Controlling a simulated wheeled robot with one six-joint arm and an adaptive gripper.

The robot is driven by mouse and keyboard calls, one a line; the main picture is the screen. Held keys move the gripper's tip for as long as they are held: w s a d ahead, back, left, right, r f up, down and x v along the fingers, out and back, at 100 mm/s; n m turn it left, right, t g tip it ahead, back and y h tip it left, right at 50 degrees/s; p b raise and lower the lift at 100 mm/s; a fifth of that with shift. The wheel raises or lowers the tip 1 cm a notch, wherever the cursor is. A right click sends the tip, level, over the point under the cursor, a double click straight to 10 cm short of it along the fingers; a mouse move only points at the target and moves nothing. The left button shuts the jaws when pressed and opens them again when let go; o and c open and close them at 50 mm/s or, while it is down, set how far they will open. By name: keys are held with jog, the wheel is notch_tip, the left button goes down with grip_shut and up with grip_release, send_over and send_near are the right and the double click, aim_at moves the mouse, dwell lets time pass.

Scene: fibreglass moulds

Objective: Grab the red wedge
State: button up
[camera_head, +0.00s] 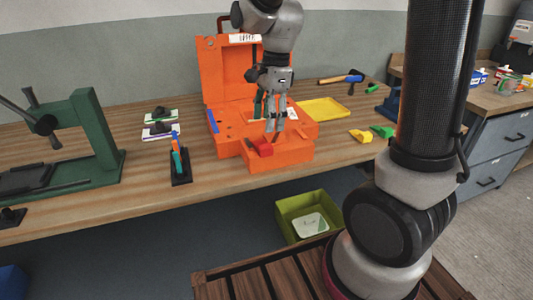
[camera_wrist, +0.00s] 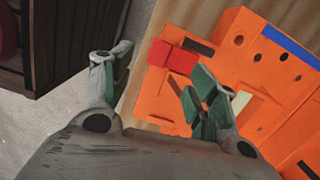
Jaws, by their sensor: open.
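The red wedge (camera_head: 262,147) lies on the front step of the orange case (camera_head: 290,158) on the bench, beside a dark slot. In the wrist view the red wedge (camera_wrist: 181,61) shows just beyond the tip of the right finger, on the orange surface. My gripper (camera_head: 275,131) points down over the front of the case, close to the wedge, in the head view. I cannot tell whether a finger touches the wedge.
A yellow tray (camera_head: 322,108), a yellow block (camera_head: 360,136) and a green block (camera_head: 383,131) lie right of the case. A tool stand (camera_head: 180,180) and a green press (camera_head: 95,140) are to the left. The raised case lid (camera_head: 212,75) stands behind. A green bin (camera_head: 287,218) is below.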

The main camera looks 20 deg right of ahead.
aim_at(265, 145)
jog(key=shift+w+m, duration=0.15)
jog(key=shift+m, duration=0.25)
jog(key=shift+f, duration=0.25)
jog(key=f, duration=0.5)
jog(key=a+f, duration=0.1)
jog(key=f, duration=0.1)
jog(key=shift+f, duration=0.15)
jog(key=c, duration=1)
